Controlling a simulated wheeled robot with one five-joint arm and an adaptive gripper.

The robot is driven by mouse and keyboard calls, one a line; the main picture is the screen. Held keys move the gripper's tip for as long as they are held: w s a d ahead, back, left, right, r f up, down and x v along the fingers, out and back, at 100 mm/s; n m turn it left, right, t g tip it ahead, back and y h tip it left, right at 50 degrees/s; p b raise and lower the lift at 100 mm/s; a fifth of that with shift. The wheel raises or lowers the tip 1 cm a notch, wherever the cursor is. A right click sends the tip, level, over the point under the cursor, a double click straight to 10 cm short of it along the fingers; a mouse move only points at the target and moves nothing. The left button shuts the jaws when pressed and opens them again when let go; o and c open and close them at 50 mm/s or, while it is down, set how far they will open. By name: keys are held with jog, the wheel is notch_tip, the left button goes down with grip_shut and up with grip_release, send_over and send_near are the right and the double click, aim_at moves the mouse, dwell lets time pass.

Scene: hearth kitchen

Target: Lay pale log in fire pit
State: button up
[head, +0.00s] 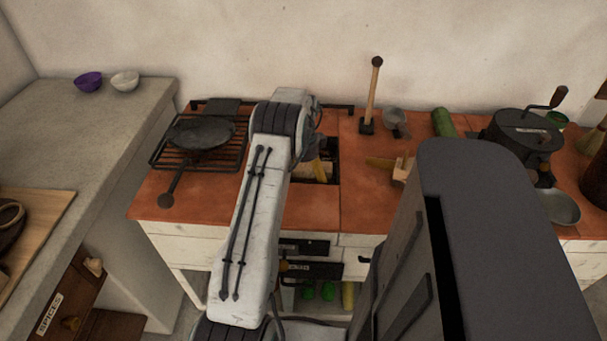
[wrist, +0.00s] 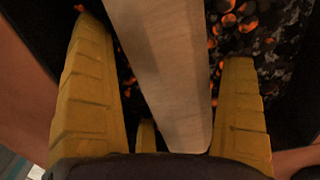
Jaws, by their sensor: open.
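The pale log (wrist: 165,75) lies in the fire pit, over black and orange glowing embers (wrist: 265,50) in the wrist view. My gripper (wrist: 164,42) is open, with yellow fingers on both sides of the log; gaps show between the fingers and the log. In the head view my gripper (head: 320,170) is down at the dark fire pit (head: 332,150) in the red counter. A pale part of the log (head: 310,171) shows there beside the fingers. My arm hides the left part of the pit.
A grill rack with a black pan (head: 200,133) is left of the pit.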

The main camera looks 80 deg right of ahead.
aim_at(303, 167)
notch_tip(303, 167, up, 12)
jog(key=shift+d+r+p, duration=0.1)
jog(key=shift+d+p, duration=0.05)
jog(key=shift+p, duration=0.65)
